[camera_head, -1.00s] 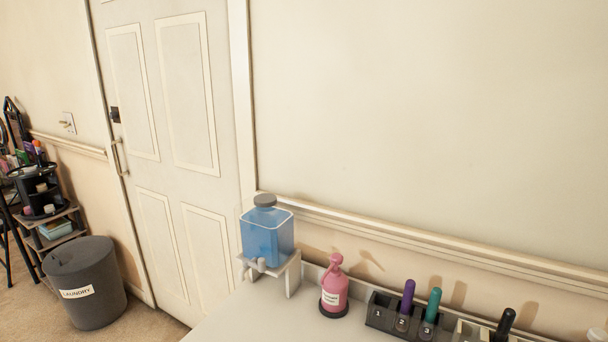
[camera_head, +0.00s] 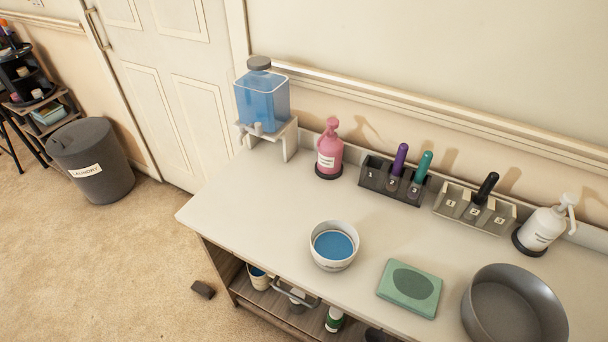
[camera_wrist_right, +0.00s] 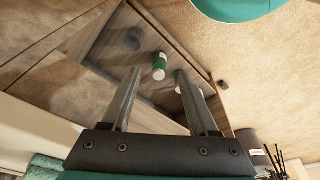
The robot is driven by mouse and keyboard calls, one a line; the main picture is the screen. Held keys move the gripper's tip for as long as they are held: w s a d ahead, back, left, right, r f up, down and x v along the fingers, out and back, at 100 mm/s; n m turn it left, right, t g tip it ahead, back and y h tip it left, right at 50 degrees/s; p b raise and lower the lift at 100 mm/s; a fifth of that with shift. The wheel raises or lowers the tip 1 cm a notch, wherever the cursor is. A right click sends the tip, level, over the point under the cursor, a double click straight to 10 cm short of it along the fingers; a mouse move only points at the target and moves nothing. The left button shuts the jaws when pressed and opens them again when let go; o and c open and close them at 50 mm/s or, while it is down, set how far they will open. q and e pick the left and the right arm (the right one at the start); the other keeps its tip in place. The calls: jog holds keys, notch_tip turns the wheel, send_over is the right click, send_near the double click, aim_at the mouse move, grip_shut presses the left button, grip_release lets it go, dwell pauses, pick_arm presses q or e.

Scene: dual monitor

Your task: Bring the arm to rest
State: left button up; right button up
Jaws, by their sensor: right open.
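My right gripper (camera_wrist_right: 157,80) shows in the right wrist view, with its two fingers apart and nothing between the tips. Beyond the fingers, a green and white bottle (camera_wrist_right: 159,66) stands clear of them. It looks like the green bottle (camera_head: 334,319) on the shelf under the counter in the head view. Neither arm shows in the head view, and my left gripper is in no view.
The white counter (camera_head: 270,210) holds a blue dispenser (camera_head: 262,101), pink bottle (camera_head: 329,150), numbered holders (camera_head: 391,182), white pump bottle (camera_head: 543,228), bowl of blue liquid (camera_head: 334,246), green sponge (camera_head: 409,288) and grey basin (camera_head: 514,307).

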jog(key=s+d+f+g, duration=0.1)
jog(key=s+d+f, duration=0.1)
jog(key=s+f, duration=1.4)
jog(key=shift+d+f+g, duration=0.3)
jog(key=shift+d+f, duration=0.1)
jog(key=shift+f, duration=0.1)
jog(key=shift+s, duration=0.1)
